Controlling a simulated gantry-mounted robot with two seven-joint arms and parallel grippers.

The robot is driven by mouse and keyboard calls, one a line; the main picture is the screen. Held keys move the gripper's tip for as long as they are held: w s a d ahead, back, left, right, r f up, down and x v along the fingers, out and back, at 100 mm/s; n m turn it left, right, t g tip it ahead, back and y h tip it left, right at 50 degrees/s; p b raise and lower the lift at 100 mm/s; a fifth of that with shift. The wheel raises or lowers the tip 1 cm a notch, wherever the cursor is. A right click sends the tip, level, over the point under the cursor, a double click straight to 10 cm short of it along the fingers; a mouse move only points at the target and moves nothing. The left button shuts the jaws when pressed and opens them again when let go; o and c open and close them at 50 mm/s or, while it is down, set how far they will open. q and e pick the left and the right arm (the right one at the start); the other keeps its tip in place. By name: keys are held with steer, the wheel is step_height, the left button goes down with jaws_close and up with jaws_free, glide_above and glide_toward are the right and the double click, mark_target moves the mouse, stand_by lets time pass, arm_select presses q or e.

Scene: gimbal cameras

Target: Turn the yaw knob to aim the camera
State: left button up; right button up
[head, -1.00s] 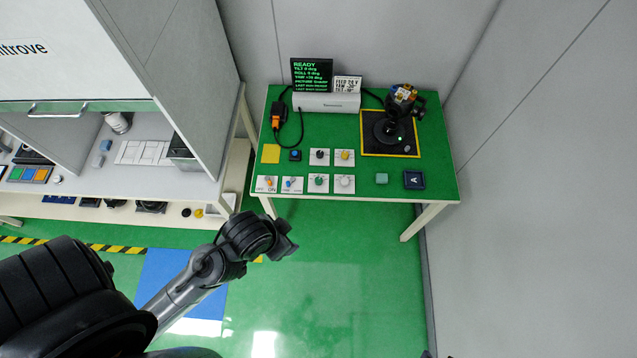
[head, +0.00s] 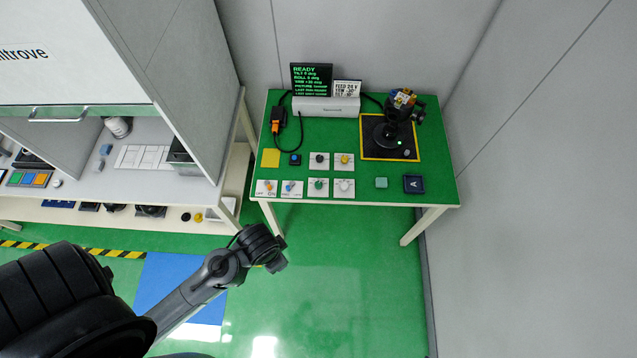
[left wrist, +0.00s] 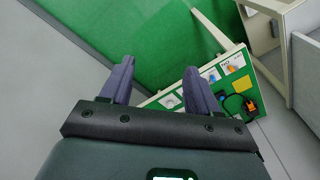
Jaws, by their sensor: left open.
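The gimbal camera (head: 402,101) stands on a black, yellow-edged pad at the table's right rear. Four knobs sit on white plates left of the table's middle: black (head: 320,158), yellow (head: 344,159), green (head: 319,184) and white (head: 345,185). Their labels are too small to tell which is yaw. My left gripper (head: 278,263) is in front of the table's left front corner, apart from the knobs. In the left wrist view its fingers (left wrist: 158,88) are apart with nothing between them. My right gripper is not in view.
The green table (head: 400,189) also holds a dark status display (head: 311,77), a white box (head: 327,105), two toggle switches (head: 268,187) (head: 291,187), a teal block (head: 381,183) and a dark "A" block (head: 413,184). A white bench unit (head: 190,95) stands at left. The floor in front is clear.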

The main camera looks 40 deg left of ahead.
arm_select(q)
steer(key=a+f+g+y+b, duration=0.1)
steer(key=a+f+g+b, duration=0.2)
steer(key=f, duration=0.9)
steer(key=n+t+h+b, duration=0.1)
steer(key=n+t+b, duration=0.1)
steer(key=b, duration=1.6)
glide_toward(318, 184)
step_height(318, 184, down, 9)
steer(key=shift+a+r+b, duration=0.1)
steer(key=shift+a+b, duration=0.05)
steer(key=shift+b, duration=0.95)
steer(key=c, duration=1)
steer(key=shift+c, duration=0.2)
